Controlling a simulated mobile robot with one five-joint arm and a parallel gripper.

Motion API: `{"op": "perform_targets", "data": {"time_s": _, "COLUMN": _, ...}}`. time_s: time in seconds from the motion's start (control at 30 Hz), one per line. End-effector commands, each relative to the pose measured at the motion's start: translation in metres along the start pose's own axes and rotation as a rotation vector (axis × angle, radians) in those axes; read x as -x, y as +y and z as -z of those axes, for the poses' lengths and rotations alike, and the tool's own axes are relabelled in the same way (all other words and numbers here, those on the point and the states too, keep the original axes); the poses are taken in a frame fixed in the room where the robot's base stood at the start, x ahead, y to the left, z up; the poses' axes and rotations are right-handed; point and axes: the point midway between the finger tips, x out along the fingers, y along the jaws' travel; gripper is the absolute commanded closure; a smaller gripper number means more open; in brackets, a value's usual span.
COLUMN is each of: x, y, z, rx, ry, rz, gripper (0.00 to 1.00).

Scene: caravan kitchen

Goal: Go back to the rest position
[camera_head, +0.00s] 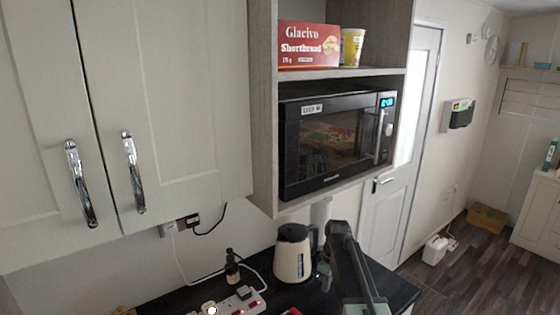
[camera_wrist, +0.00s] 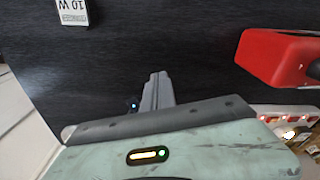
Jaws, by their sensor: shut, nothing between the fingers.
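My gripper (camera_wrist: 157,92) shows in the wrist view as grey fingers pressed together, with nothing between them. It is over a dark surface. In the head view my arm (camera_head: 352,262) rises in front of the worktop, to the right of a cream kettle (camera_head: 292,253). The fingertips cannot be made out in the head view.
A red object (camera_wrist: 278,58) lies at the right of the wrist view, near a power strip (camera_wrist: 292,132). The worktop also holds a dark bottle (camera_head: 232,267). A microwave (camera_head: 335,140) and cupboards (camera_head: 165,100) are above. Open floor (camera_head: 465,275) is at right.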

Motion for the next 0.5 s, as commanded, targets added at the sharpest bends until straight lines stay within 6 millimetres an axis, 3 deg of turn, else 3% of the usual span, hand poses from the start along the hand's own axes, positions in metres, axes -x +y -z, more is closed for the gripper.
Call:
{"op": "perform_targets", "data": {"time_s": 0.03, "x": -0.013, "y": -0.029, "z": -0.019, "rx": -0.044, "ry": -0.007, "rz": -0.001, "gripper": 1.00}}
{"op": "perform_targets", "data": {"time_s": 0.1, "x": -0.020, "y": -0.059, "z": -0.040, "rx": -0.142, "ry": -0.019, "rz": -0.002, "gripper": 1.00}}
{"op": "perform_targets", "data": {"time_s": 0.3, "x": -0.025, "y": -0.132, "z": -0.098, "rx": -0.526, "ry": -0.056, "rz": -0.019, "gripper": 1.00}}
{"op": "perform_targets", "data": {"time_s": 0.4, "x": -0.021, "y": -0.147, "z": -0.114, "rx": -0.714, "ry": -0.069, "rz": -0.031, "gripper": 1.00}}
{"op": "perform_targets", "data": {"time_s": 0.5, "x": -0.021, "y": -0.145, "z": -0.114, "rx": -0.836, "ry": -0.074, "rz": -0.037, "gripper": 1.00}}
